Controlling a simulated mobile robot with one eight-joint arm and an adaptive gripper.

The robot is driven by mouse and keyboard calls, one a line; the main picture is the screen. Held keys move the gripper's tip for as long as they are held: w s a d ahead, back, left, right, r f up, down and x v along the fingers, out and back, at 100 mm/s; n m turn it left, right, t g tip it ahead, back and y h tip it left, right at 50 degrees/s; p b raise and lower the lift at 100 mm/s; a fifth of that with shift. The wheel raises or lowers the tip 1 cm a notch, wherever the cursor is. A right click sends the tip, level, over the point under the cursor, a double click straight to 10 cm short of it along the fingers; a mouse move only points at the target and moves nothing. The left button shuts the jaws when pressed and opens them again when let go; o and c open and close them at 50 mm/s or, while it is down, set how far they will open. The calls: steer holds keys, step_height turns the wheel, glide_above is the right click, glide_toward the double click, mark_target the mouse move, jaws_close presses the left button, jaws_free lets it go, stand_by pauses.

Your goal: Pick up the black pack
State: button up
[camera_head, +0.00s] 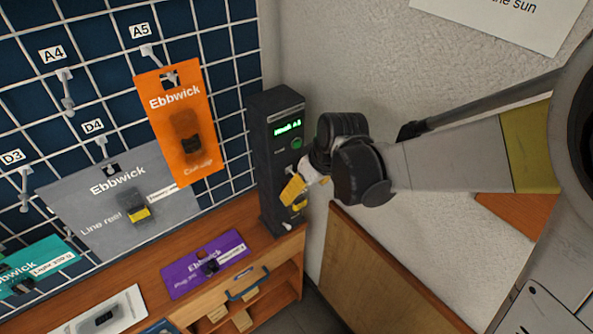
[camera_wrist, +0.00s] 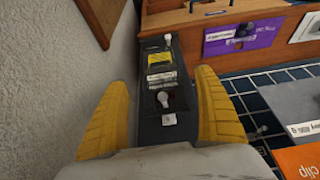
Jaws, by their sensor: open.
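I see no pack that is plainly black in either view. My gripper (camera_head: 297,195) is open and empty, in front of a dark upright device (camera_head: 268,165) with a lit green display. In the wrist view its yellow fingers (camera_wrist: 163,80) stand apart, with the device (camera_wrist: 147,128) showing between and beyond them. A knob and labels show on the device's face. I cannot tell whether the fingers touch it.
An orange pack (camera_head: 183,125) and a grey pack (camera_head: 120,205) hang on the wire grid. A teal pack (camera_head: 35,268) is at the left. A purple pack (camera_head: 205,263) and a white pack (camera_head: 100,316) lie on the wooden bench (camera_head: 258,249). A wall stands right of the device.

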mark_target(301, 201)
steer(key=b+x, duration=0.2)
steer(key=x, duration=0.3)
steer(key=shift+w+a, duration=0.1)
steer(key=shift+a, duration=0.15)
steer(key=c, duration=1.4)
steer(key=shift+r, duration=0.1)
